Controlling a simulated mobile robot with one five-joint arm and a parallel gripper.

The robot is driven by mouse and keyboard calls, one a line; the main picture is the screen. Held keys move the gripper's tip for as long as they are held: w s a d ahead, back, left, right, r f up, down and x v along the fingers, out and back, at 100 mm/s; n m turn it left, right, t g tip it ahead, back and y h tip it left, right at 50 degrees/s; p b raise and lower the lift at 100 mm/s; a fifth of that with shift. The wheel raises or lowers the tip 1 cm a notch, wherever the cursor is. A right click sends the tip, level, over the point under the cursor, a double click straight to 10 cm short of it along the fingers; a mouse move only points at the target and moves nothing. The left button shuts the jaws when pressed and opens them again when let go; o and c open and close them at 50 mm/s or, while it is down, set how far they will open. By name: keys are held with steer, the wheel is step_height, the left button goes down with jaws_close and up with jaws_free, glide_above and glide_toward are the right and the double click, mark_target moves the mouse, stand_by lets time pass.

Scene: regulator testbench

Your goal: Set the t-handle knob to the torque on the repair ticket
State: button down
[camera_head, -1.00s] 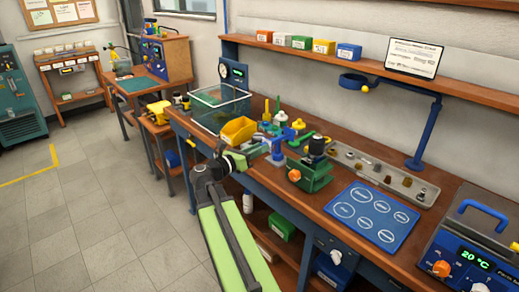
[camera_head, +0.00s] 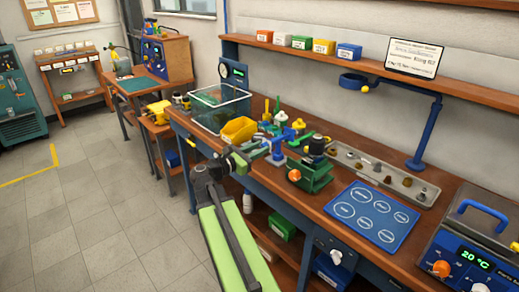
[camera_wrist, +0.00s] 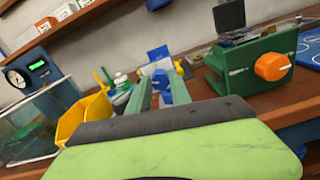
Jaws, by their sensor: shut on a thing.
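My gripper (camera_head: 262,149) reaches over the bench's front edge, its green fingers shut on a blue knob (camera_wrist: 160,80). The knob appears to be the t-handle on a small blue-and-white fixture (camera_head: 277,150). The fingers (camera_wrist: 159,92) lie on either side of it in the wrist view and partly hide it, so its setting cannot be read. The repair ticket seems to be the white framed card (camera_head: 415,58) on the shelf at upper right. Its print is too small to read.
A green vise-like fixture with an orange knob (camera_wrist: 272,66) stands just right of my gripper. A yellow bin (camera_head: 238,130) and clear tank (camera_head: 221,108) stand left. A blue mat (camera_head: 372,217), parts tray (camera_head: 424,190) and control box (camera_head: 470,260) are to the right.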

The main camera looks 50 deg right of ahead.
steer(key=shift+f+m, duration=0.15)
steer(key=shift+m, duration=15.35)
steer(key=c, duration=1.2)
jaws_free()
steer(key=shift+o, duration=0.2)
steer(key=shift+a, duration=0.1)
